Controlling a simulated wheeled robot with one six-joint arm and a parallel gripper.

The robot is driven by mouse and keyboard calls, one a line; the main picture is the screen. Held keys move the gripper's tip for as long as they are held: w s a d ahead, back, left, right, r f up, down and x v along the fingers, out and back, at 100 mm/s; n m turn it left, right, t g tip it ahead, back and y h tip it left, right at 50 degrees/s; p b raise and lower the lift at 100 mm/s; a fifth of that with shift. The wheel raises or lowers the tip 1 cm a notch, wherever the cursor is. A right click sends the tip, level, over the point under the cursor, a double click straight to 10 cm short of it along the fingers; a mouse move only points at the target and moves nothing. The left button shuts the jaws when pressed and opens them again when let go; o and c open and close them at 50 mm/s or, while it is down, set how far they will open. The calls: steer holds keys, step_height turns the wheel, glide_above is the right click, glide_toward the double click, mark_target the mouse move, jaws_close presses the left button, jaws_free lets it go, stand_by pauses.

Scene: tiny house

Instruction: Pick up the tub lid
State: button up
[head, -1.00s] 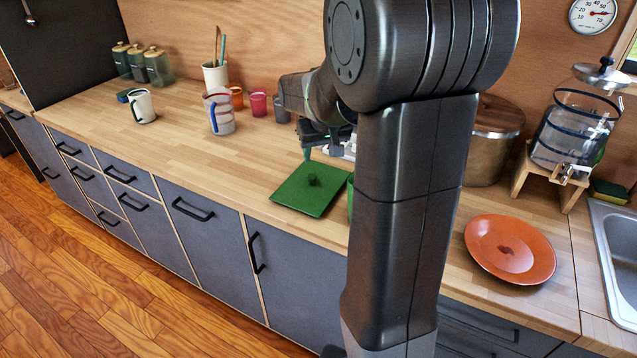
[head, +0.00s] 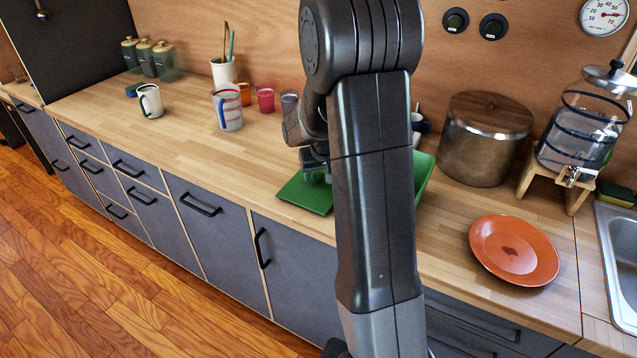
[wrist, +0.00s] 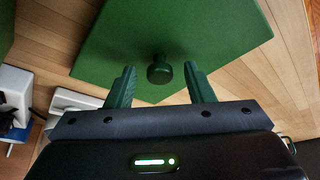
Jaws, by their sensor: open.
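The tub lid (head: 305,194) is a flat green square with a small round knob, lying on the wooden counter. In the wrist view the lid (wrist: 200,35) fills the upper middle, and its knob (wrist: 159,72) shows near its lower edge. My gripper (wrist: 160,82) is open, with one green finger on each side of the knob and clear gaps to it. Whether the fingertips touch the lid cannot be told. In the head view my gripper (head: 316,170) is over the lid, partly hidden by my arm, which also covers the lid's right part.
A green tub (head: 424,172) stands right of my arm, mostly hidden. A metal pot (head: 484,150), an orange plate (head: 514,250) and a water dispenser (head: 583,130) stand further right. Mugs, including a striped one (head: 228,108), stand to the left. The counter's left-middle is clear.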

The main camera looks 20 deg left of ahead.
steer(key=shift+c, duration=0.5)
steer(key=c, duration=0.9)
steer(key=shift+c, duration=0.2)
steer(key=shift+r, duration=0.1)
